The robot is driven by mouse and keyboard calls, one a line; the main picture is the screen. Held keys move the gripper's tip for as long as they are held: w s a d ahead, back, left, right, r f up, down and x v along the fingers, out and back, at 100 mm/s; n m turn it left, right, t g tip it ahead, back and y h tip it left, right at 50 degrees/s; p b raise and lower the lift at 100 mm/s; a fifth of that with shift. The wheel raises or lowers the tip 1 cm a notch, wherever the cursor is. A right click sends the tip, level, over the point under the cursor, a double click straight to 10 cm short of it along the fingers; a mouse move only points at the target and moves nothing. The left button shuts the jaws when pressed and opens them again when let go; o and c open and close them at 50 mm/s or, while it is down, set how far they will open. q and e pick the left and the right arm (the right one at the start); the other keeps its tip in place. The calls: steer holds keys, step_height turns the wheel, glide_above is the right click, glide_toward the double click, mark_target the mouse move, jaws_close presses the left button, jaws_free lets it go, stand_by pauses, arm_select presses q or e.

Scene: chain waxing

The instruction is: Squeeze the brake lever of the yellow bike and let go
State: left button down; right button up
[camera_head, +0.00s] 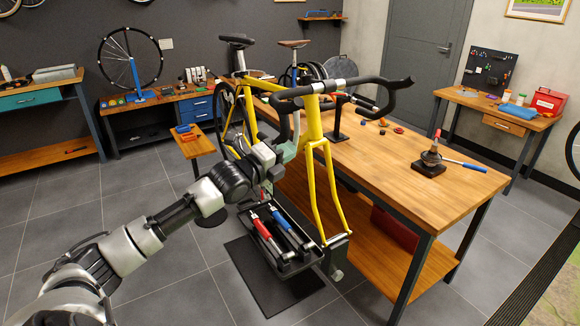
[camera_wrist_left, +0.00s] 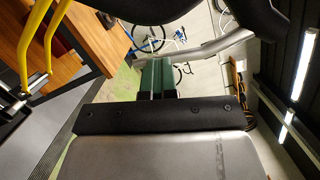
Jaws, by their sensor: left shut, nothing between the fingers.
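The yellow bike (camera_head: 313,128) stands upright beside the workbench, with a black drop handlebar (camera_head: 345,82). The handlebar also shows as a dark curve at the top of the left wrist view (camera_wrist_left: 262,18). A silver bar that looks like the brake lever (camera_wrist_left: 222,46) runs below that curve, close to the fingertips. My left gripper (camera_head: 290,148) is at the near handlebar drop, in front of the frame. Its green fingers (camera_wrist_left: 156,76) are shut with nothing between them. Whether they touch the lever is unclear. My right gripper is in neither view.
The wooden workbench (camera_head: 430,190) stands right of the bike, with a black-based tool (camera_head: 430,168) and a blue-handled one on it. A black tool tray (camera_head: 290,268) with red and blue-handled tools is below the bike. Open tiled floor lies at the left.

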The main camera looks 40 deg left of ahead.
arm_select(q)
steer(key=shift+w+a+m, duration=0.25)
steer(key=shift+a+m, duration=0.45)
steer(key=shift+m, duration=0.3)
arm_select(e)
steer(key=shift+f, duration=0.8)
arm_select(q)
steer(key=shift+r, duration=0.1)
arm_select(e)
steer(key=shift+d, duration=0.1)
